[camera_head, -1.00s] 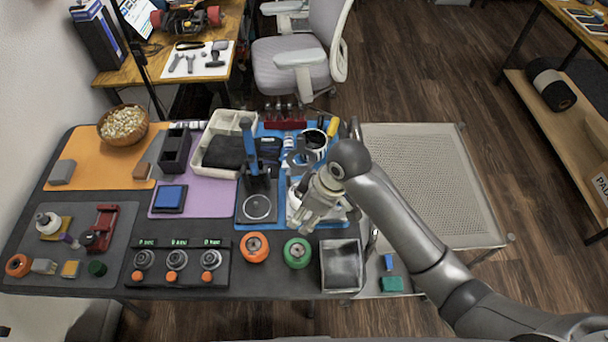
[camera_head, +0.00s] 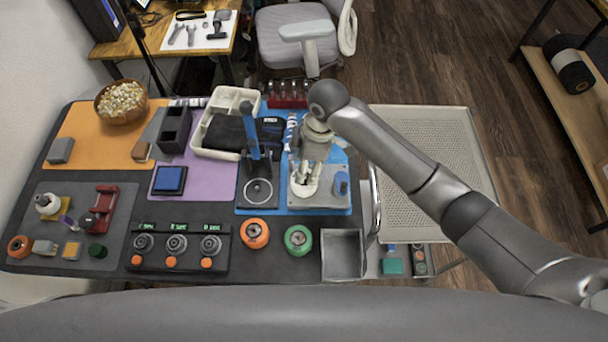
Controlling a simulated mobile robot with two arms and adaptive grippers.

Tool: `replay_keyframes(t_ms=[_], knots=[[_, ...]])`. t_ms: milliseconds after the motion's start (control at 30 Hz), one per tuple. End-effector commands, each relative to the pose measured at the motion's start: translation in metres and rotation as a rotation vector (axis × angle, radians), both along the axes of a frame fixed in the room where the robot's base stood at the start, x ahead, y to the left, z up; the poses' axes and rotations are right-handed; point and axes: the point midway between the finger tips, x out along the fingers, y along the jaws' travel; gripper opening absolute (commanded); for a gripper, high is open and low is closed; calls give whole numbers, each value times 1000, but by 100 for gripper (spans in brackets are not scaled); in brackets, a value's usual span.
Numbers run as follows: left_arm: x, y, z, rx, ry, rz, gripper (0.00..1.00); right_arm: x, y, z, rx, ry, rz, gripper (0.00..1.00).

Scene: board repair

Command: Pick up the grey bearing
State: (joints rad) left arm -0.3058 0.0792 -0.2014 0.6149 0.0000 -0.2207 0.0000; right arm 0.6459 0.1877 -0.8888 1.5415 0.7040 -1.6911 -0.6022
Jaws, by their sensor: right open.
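I cannot make out a separate grey bearing for certain. An orange wheel (camera_head: 254,233) and a green wheel (camera_head: 298,240), both with grey centres, lie at the table's front. My right gripper (camera_head: 304,190) points down over a grey fixture (camera_head: 322,199) on the blue mat (camera_head: 244,208), behind the green wheel. Its fingers are small and pale here, open, and cover part of the fixture. Whether anything lies between them is hard to see. My left gripper is out of view.
A black press with a blue lever (camera_head: 250,130) stands just left of my right gripper. A blue cylinder (camera_head: 341,184) stands to its right. An empty grey bin (camera_head: 343,256) sits at the front edge. A panel with several knobs (camera_head: 180,246) is at front left.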

Motion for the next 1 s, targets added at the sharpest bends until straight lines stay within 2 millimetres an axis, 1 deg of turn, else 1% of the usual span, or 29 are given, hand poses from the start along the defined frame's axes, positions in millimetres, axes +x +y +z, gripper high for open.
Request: replay_keyframes(t_ms=[167, 300, 433, 600, 633, 1000], knots=[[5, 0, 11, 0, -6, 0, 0, 0, 2, -23, -1, 4, 0, 54], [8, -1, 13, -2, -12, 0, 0, 1, 4, -40, -1, 1, -2, 54], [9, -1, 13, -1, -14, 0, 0, 1, 5, -47, -1, 0, 0, 54], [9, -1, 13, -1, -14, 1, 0, 1, 5, -47, 0, -1, 0, 54], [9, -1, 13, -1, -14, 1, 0, 1, 5, -47, 0, -1, 0, 53], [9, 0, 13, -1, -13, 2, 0, 1, 4, -48, -2, 0, -1, 7]])
